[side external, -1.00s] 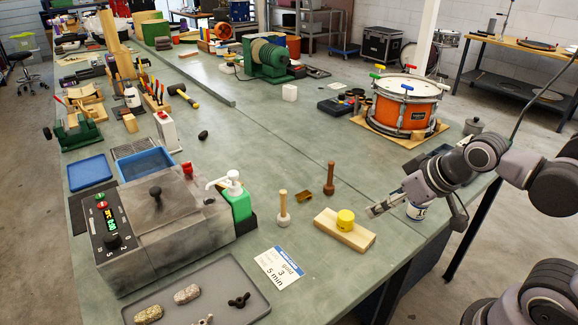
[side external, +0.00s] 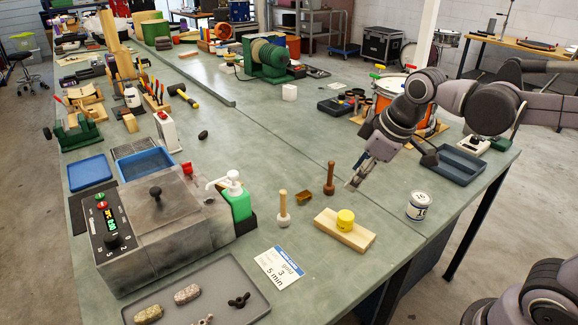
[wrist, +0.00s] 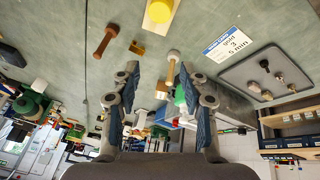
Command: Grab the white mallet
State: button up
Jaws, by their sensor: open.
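The white mallet (side external: 283,218) stands upright on the green bench, white head down and pale wooden handle up, left of the wooden block with the yellow piece. In the wrist view the white mallet (wrist: 173,55) shows ahead, between the directions of the two fingers and nearer the right one. My gripper (side external: 354,183) hangs above the bench to the right of the mallet, apart from it. In the wrist view my gripper (wrist: 159,72) has its fingers spread with nothing held between them.
A brown mallet (side external: 329,178) stands between my gripper and the white mallet, beside a small brown block (side external: 304,197). The wooden block (side external: 345,232) with a yellow cylinder (side external: 345,219), a labelled can (side external: 419,207) and a green pump bottle (side external: 236,200) stand nearby.

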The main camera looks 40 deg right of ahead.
jog(key=w+a+n+g, duration=0.25)
jog(key=w+n, duration=0.25)
jog(key=w, duration=0.3)
jog(key=n+g, duration=0.2)
jog(key=n, duration=0.5)
send_over(283, 191)
jog(key=shift+s+d+f, duration=0.1)
jog(key=shift+d+f, duration=0.05)
jog(key=shift+f, duration=0.45)
jog(key=shift+d+f, duration=0.1)
jog(key=shift+f, duration=0.5)
jog(key=shift+w+a+f, duration=0.15)
jog(key=shift+w+f, duration=0.05)
jog(key=shift+f, duration=0.3)
jog(key=shift+s+a+f, duration=0.1)
jog(key=shift+f, duration=5)
grip_shut()
